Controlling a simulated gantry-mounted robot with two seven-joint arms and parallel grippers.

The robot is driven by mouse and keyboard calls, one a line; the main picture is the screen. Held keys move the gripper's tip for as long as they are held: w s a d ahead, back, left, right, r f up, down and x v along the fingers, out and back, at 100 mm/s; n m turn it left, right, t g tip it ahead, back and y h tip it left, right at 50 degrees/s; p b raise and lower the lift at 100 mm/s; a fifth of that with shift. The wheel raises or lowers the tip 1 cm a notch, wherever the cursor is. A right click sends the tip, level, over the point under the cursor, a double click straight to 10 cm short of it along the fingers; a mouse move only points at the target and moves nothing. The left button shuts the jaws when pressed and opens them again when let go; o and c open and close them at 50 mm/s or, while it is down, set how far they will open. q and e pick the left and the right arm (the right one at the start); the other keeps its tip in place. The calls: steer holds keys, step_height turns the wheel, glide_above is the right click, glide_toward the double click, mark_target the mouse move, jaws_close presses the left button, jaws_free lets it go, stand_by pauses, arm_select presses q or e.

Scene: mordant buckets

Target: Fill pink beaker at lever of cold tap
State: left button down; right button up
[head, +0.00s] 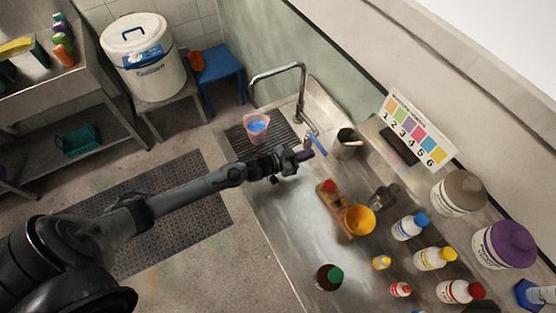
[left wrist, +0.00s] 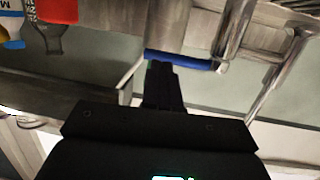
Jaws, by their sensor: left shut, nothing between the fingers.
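The pink beaker (head: 250,137) stands on the dark drain grid (head: 283,139) of the sink, below the tap's spout, with blue showing inside it. The steel tap (head: 301,92) arches over from the wall side. Its blue lever (head: 318,145) sticks out at the base. My left gripper (head: 305,154) is shut and empty beside the lever. In the left wrist view the shut fingers (left wrist: 164,72) end at the blue lever (left wrist: 180,61); whether they touch it I cannot tell. My right gripper is out of view.
A dark metal cup (head: 349,145) stands just right of the lever. A wooden stand (head: 329,200), a yellow bowl (head: 359,220) and several bottles occupy the counter to the right. A numbered colour card (head: 417,130) leans at the back. The near left counter is bare.

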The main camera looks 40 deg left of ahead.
arm_select(q)
steer(key=d+v, duration=0.1)
steer(key=v, duration=0.8)
steer(key=s+d+r+n+g+y, duration=0.1)
steer(key=s+d+r+n+y, duration=0.15)
steer(key=s+d+n, duration=0.45)
steer(key=s+a+r+m+g+y, duration=0.15)
steer(key=s+m+g+y, duration=0.25)
steer(key=s+g, duration=0.9)
step_height(320, 180, up, 14)
steer(key=s+t+p, duration=0.2)
steer(key=t+p, duration=0.1)
steer(key=p, duration=1.1)
steer(key=shift+s+d, duration=0.3)
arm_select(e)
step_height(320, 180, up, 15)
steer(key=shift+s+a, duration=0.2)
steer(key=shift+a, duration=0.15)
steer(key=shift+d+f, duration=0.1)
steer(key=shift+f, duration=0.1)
